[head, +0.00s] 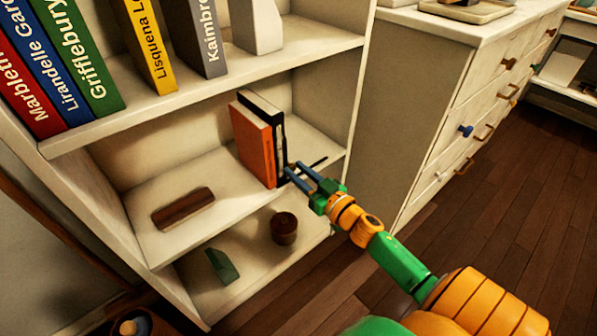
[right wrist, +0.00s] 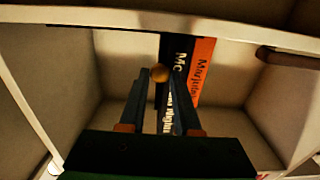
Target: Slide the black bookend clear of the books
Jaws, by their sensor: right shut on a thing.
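On the middle shelf, an orange book (head: 251,143) and a black book with pale page edges (head: 264,112) stand upright side by side. The black bookend (head: 319,162) shows only in part, as a thin dark strip low at the right of the books. My right gripper (head: 289,171) reaches in from the right and is shut on the bookend, close beside the black book's lower front corner. My left gripper is out of view.
A brown wooden block (head: 183,208) lies left on the same shelf. A brown round pot (head: 284,228) and a green block (head: 221,266) are on the shelf below. The shelf's right side wall (head: 355,90) bounds the bay; some bare shelf lies before it.

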